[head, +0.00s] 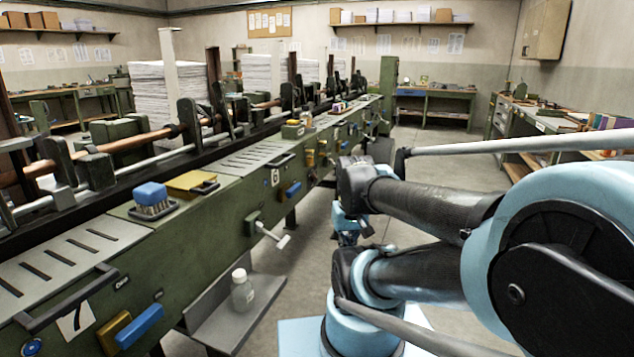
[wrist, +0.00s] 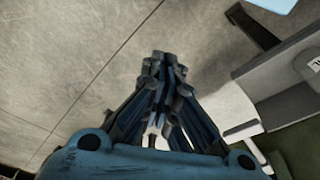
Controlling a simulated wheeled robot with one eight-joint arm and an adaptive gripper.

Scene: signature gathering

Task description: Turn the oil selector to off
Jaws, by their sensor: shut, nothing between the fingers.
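In the head view a pale T-shaped handle on a green mount (head: 270,234) sticks out from the front of the long green machine. It may be the oil selector, but I cannot read any label that confirms this or its setting. My gripper (wrist: 163,62) shows in the wrist view with its dark fingers together and nothing between them, pointing down over bare floor. In the head view my arm comes in from the right, and its end hangs in front of the machine, apart from the handle and to its right.
A bottle (head: 242,290) stands on a low grey shelf (head: 215,318) below the machine's front. The floor aisle (wrist: 60,70) is clear.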

